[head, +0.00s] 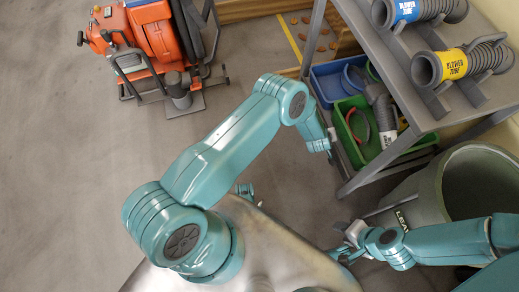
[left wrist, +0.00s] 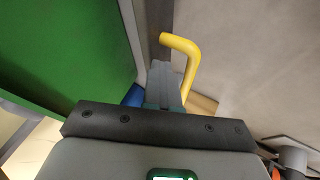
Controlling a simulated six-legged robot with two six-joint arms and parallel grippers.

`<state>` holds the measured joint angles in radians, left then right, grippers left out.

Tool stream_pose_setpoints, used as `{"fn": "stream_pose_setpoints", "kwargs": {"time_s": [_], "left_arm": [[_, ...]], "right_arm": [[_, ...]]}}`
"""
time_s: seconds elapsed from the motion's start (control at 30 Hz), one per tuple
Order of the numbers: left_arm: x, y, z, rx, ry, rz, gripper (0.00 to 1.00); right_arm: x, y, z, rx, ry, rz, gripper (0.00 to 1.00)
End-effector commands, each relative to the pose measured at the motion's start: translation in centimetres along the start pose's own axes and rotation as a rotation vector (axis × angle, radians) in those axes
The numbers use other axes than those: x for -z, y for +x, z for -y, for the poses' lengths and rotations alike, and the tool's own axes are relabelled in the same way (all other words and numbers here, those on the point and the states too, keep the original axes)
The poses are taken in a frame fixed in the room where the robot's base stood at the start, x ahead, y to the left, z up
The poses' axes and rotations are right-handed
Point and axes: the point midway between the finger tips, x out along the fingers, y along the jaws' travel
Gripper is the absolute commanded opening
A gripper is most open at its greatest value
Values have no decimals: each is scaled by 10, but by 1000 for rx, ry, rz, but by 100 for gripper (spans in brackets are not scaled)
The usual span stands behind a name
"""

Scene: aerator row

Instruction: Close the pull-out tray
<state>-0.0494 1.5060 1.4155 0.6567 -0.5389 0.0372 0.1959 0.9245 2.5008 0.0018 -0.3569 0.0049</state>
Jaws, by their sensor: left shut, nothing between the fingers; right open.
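A green tray (head: 358,150) sits on the grey shelf rack at the right in the head view, with a grey fitting and other parts in it. A large green face (left wrist: 65,50), probably this tray, fills the left of the left wrist view. A bent yellow handle (left wrist: 188,62) shows beside my left gripper (left wrist: 165,80); what it is fixed to is not clear. My left gripper is shut and empty, close to the green face; contact cannot be told. In the head view it hangs at the tray's left edge. My right gripper (head: 345,246) is open and empty, low beside the bin.
A blue tray (head: 325,88) lies behind the green one. Blower tubes (head: 462,62) rest on the rack's top (head: 385,58). A grey bin (head: 430,190) stands by my right arm. An orange machine (head: 150,40) stands at the back left. The floor at left is clear.

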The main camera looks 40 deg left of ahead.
Motion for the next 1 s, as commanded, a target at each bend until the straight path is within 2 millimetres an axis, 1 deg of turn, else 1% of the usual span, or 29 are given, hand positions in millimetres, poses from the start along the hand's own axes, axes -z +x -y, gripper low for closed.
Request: {"fn": "stream_pose_setpoints", "kwargs": {"time_s": [0.03, 0.6, 0.87, 1.0], "left_arm": [[1, 0, -3, -6, 3, -2, 0], [1, 1, -9, -15, 10, -2, 0], [2, 1, -9, -15, 10, -1, 0], [6, 2, -4, -12, 7, -1, 0]], "right_arm": [[0, 1, 0, 0, 0, 0, 43], [0, 1, -1, 0, 0, -1, 43], [0, 2, -1, 0, 1, -1, 43], [1, 3, -2, 0, 1, -1, 43]]}}
